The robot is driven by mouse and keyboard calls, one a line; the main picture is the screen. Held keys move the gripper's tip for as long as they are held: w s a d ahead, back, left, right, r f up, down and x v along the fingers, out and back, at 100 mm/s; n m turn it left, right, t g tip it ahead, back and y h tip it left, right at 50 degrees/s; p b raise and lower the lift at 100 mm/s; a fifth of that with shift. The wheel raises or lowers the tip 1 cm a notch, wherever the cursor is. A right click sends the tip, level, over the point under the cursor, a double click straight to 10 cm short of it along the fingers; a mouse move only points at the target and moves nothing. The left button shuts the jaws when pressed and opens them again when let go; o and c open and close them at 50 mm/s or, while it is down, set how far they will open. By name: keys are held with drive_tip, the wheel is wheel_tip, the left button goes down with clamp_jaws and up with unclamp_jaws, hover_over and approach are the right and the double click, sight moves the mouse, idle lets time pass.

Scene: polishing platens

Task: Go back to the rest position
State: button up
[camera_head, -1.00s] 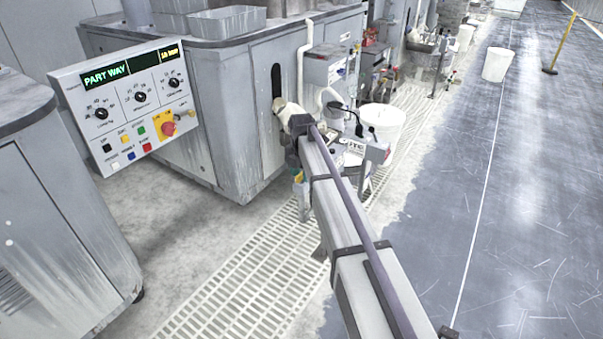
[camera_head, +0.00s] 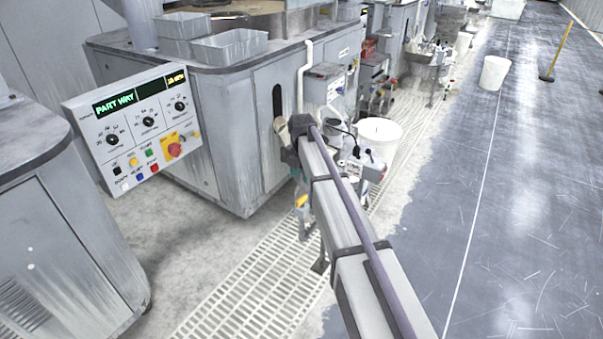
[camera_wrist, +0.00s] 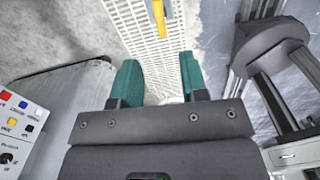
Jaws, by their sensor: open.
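My gripper (camera_wrist: 158,82) shows in the wrist view as two green fingertips set well apart, with nothing between them. Pale floor grating lies beyond them. In the head view my arm reaches away from the lower right toward the grey machine cabinet, and the gripper itself cannot be made out clearly there. The control panel (camera_head: 134,128) stands left of the arm, with its display reading PART WAY. Its edge also shows at the left of the wrist view (camera_wrist: 20,120).
The machine cabinet (camera_head: 232,120) with metal trays on top stands beyond the arm. A white bucket (camera_head: 379,134) is right of the arm's far end. Another bucket (camera_head: 494,73) stands on the open dark floor at right. A floor grating (camera_head: 235,300) runs below the arm.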

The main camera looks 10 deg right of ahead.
drive_tip(key=s+m, duration=2.6)
drive_tip(key=s, duration=0.7)
wheel_tip(320, 180, up, 16)
drive_tip(key=p, duration=1.5)
drive_tip(key=shift+w+f+p, duration=0.15)
drive_tip(key=shift+w+p, duration=0.25)
drive_tip(key=shift+w, duration=0.05)
